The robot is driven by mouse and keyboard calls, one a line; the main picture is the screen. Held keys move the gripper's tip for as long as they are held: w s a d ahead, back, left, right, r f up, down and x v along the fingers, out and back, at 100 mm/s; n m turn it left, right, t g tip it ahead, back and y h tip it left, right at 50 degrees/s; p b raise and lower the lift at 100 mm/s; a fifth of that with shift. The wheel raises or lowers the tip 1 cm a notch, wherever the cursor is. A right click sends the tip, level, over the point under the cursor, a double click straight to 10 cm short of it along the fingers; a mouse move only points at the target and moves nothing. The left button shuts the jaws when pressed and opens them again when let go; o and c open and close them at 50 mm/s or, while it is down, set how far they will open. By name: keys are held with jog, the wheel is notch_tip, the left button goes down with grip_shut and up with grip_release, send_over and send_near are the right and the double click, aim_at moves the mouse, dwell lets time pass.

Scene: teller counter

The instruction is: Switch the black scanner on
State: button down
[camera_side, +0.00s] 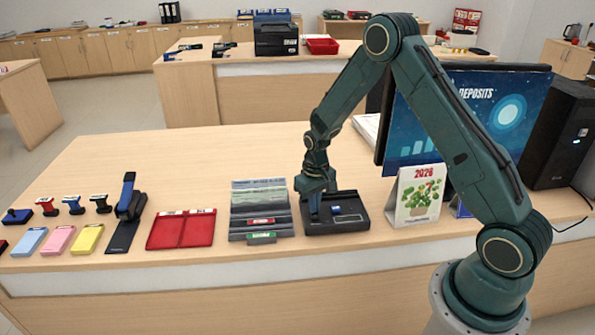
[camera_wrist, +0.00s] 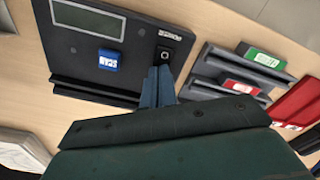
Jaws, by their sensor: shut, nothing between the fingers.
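The black scanner (camera_side: 350,225) sits on the counter below my gripper (camera_side: 315,212). In the wrist view the scanner (camera_wrist: 62,48) shows a pale grey screen (camera_wrist: 88,18), a blue button marked SCAN (camera_wrist: 110,60) and a small black switch (camera_wrist: 166,54) with a round mark, below a white label too small to read surely. My gripper (camera_wrist: 160,76) is shut and empty, pointing down. Its fingertips are right at the near edge of the switch in the wrist view. I cannot tell whether they touch it. The blue button (camera_side: 336,210) also shows in the side view.
A grey stepped holder (camera_side: 240,224) with red and green labels stands left of the scanner, with a red tray (camera_side: 165,232) beyond. A 2026 calendar (camera_side: 415,196), a monitor (camera_side: 455,110) and a black computer case (camera_side: 555,140) stand to the right.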

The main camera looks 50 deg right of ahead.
dwell(0.3)
jog(key=shift+r, duration=3.45)
jog(key=s+a+r+t, duration=0.1)
jog(key=s+a+r, duration=0.15)
jog(key=r, duration=0.35)
jog(key=s+a+r+n+t, duration=0.1)
jog(key=s+a+r, duration=0.1)
jog(key=s+r, duration=0.3)
jog(key=s+a+r+t, duration=0.1)
jog(key=s+a+r, duration=0.1)
jog(key=r, duration=0.6)
jog(key=s+a+r+n+t, duration=0.1)
jog(key=s+a+r, duration=0.1)
jog(key=s, duration=0.6)
jog(key=s+a+r+n+t, duration=0.1)
jog(key=s+a+r, duration=0.1)
jog(key=s, duration=0.6)
jog(key=shift+s+a+r+t, duration=0.3)
jog(key=shift+s+a+r, duration=0.05)
jog(key=shift+r, duration=0.3)
